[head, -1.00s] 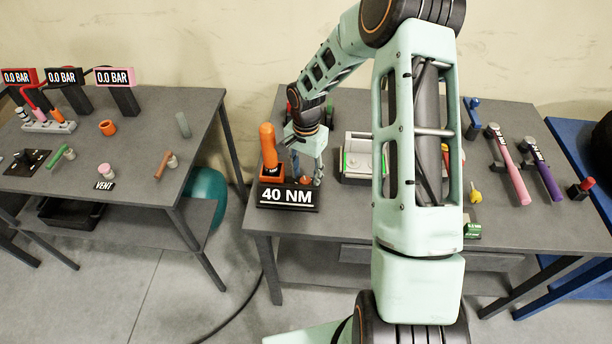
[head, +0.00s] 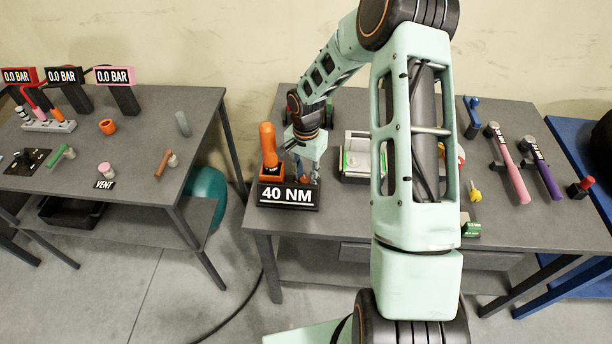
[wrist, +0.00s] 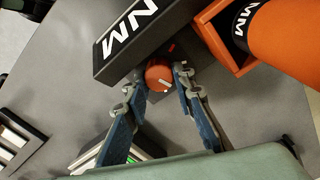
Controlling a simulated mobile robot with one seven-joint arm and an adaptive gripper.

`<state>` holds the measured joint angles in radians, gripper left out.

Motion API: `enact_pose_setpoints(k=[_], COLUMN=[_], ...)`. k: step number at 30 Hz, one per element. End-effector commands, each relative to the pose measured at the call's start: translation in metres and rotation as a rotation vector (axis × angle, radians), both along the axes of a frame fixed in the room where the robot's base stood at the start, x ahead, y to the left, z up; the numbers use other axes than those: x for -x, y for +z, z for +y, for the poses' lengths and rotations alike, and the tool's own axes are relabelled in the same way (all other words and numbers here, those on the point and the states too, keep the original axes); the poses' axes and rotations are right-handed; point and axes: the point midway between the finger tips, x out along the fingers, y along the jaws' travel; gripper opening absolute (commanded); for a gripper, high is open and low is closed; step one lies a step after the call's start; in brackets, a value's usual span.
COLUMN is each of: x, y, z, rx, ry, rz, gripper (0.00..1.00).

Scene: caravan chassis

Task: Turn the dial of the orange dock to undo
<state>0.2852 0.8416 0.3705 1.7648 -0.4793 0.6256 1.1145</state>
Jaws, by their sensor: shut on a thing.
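The orange dock (head: 268,175) stands at the left end of the right-hand table, behind a black sign reading 40 NM (head: 287,196). An orange tool stands upright in it; its handle (head: 267,142) also shows in the wrist view (wrist: 285,40). The dial (wrist: 159,75) is a round orange knob with a white mark, beside the dock and close to the sign. My gripper (wrist: 161,78) points down over the dial, with one blue-grey finger on each side, shut on it. In the head view my gripper (head: 305,178) partly covers the dial.
A grey tray-like fixture (head: 355,165) with green strips stands right of my gripper. Pink (head: 513,178) and purple (head: 545,175) wrenches lie further right. The left table (head: 140,140) carries gauges, valves and fittings. A gap separates the tables.

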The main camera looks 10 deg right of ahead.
Motion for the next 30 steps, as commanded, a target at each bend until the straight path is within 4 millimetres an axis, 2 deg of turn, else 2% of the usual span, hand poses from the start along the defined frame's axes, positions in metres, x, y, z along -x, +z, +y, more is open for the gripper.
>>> enact_pose_setpoints(k=[11, 30], x=[-0.0008, -0.0016], y=[-0.0011, -0.0004], z=[0.0007, 0.0030], rx=[0.001, 0.000], ry=[0.137, 0.722], rz=[-0.001, -0.001], gripper=[0.00, 0.00])
